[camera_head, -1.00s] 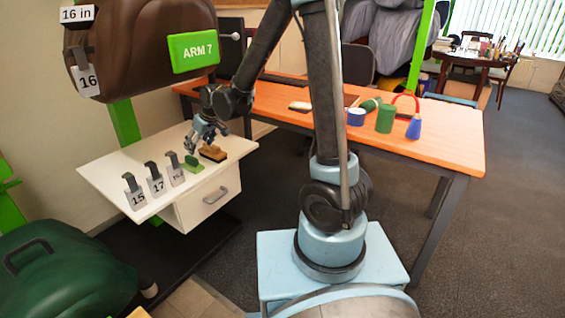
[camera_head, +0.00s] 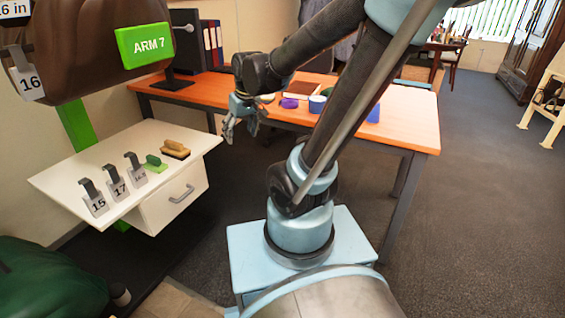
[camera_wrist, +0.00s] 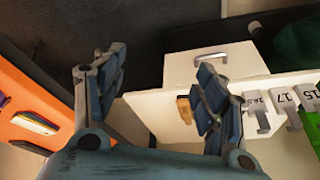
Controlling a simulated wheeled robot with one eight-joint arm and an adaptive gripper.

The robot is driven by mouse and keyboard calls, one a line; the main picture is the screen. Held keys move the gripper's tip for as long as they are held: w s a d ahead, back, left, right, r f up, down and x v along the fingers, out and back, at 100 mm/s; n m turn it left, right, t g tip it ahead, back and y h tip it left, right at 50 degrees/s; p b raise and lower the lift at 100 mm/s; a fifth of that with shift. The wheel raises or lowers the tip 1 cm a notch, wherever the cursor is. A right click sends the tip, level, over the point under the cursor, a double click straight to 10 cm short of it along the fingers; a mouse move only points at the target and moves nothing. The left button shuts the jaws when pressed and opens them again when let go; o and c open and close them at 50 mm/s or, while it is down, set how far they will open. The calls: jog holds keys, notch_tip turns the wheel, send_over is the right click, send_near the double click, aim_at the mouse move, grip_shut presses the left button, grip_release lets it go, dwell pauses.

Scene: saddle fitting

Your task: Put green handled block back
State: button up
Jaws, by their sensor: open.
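The green handled block (camera_head: 154,163) rests on the white shelf (camera_head: 85,165), between the grey tag stands and a brown handled block (camera_head: 175,149). A bright green patch shows at its base; I cannot tell if it is part of the block. My gripper (camera_head: 242,128) is open and empty, in the air to the right of the shelf, near the orange table's left end. In the wrist view the open fingers (camera_wrist: 158,80) have nothing between them. The brown block (camera_wrist: 184,109) shows beside the right finger there; I cannot make out the green block.
Several grey tag stands (camera_head: 115,184), numbered 15, 17 and 16.5, stand on the shelf. A brown saddle with an ARM 7 sign (camera_head: 145,44) hangs above. The orange table (camera_head: 400,125) carries a blue-and-white roll (camera_head: 317,103) and other items. Floor between shelf and table is open.

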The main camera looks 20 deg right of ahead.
jog(key=s+d+f+m, duration=0.2)
jog(key=s+d, duration=0.3)
jog(key=s, duration=0.2)
jog(key=s+d+f+m+g+h, duration=0.1)
jog(key=s+d+f+m, duration=0.1)
jog(key=s+d, duration=0.4)
jog(key=shift+s+f+h, duration=0.3)
jog(key=shift+s+f, duration=0.1)
jog(key=shift+s, duration=0.55)
